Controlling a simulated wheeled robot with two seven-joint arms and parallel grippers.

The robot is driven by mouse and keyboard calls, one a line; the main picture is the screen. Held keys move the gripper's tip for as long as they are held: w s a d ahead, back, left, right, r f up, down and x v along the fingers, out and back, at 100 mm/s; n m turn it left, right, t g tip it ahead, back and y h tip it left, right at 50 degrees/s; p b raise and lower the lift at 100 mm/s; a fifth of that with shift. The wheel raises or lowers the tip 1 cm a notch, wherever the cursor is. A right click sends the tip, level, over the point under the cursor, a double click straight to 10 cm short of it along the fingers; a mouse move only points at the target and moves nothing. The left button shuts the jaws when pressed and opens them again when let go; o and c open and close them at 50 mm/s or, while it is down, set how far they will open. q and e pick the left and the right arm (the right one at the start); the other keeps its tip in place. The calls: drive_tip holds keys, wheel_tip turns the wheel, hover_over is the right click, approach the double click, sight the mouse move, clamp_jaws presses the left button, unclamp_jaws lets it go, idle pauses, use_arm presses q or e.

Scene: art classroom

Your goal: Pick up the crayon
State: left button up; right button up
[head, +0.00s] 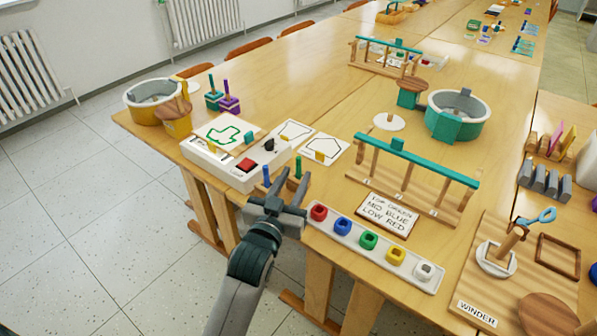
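No item is labelled as the crayon. A blue upright stick (266,174) and a green upright stick (298,168) stand near the front edge of the table, just beyond my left gripper; they look crayon-like. My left gripper (280,194) reaches in from below at this edge. Its fingers look spread, and I see nothing held between them. It partly hides the bases of the two sticks. I cannot tell whether it touches either of them. My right gripper is not in view.
A white box with a red button (246,165) stands behind the gripper to the left. A white tray of coloured pieces (335,222) lies to its right. A wooden rack with a teal bar (466,181) stands beyond. Bare table (290,95) shows farther back.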

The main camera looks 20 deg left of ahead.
sight(297, 171)
use_arm(q)
drive_tip(key=shift+w, duration=1.85)
drive_tip(key=shift+c, duration=0.5)
clamp_jaws()
